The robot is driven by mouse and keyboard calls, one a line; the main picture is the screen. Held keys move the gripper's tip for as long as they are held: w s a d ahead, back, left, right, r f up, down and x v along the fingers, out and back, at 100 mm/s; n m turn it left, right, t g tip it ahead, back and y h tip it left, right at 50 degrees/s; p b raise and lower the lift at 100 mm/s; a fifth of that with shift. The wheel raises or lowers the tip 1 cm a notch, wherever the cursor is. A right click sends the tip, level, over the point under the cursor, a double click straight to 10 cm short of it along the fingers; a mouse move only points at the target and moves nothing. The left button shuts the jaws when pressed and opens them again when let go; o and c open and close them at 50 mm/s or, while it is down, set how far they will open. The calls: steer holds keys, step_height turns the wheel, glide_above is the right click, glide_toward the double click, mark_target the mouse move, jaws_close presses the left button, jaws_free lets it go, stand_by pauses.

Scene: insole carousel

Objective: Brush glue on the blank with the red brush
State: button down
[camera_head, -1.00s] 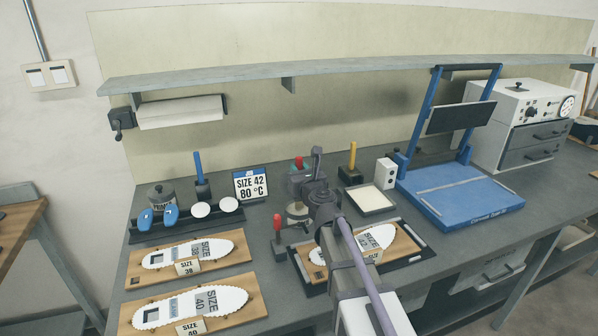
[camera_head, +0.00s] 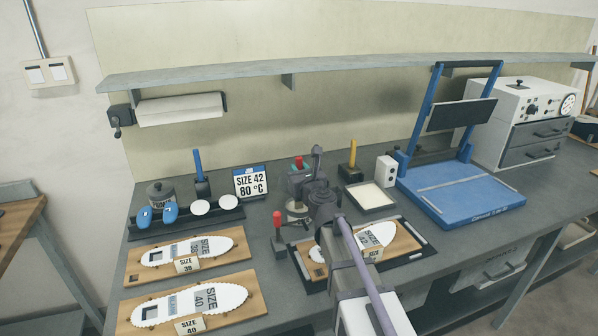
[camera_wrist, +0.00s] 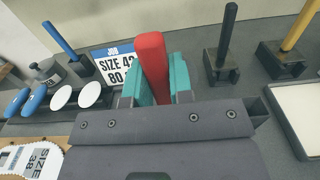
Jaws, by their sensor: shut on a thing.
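The handle's top also shows in the head view. The brush's lower end is hidden in the wrist view and unclear in the head view. A white insole blank marked 42 (camera_head: 378,234) lies on a wooden board in a dark frame, right of my gripper. My arm covers part of it.
A red-topped post (camera_head: 277,222) stands left of the frame. A yellow-handled brush (camera_head: 352,155) and pale tray (camera_head: 370,196) are behind. Size 38 (camera_head: 187,251) and size 40 (camera_head: 190,304) insoles lie left. The job card (camera_head: 250,182) reads size 42, 80 °C. A blue press (camera_head: 465,205) is right.

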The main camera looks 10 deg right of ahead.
mark_target(299, 157)
stand_by(0.4)
step_height(299, 157, up, 7)
steer(key=p, duration=0.7)
steer(key=shift+r, duration=0.1)
stand_by(0.3)
step_height(299, 157, down, 6)
steer(key=b, duration=0.6)
steer(key=shift+f+b, duration=0.55)
steer(key=shift+f, duration=0.1)
stand_by(1.5)
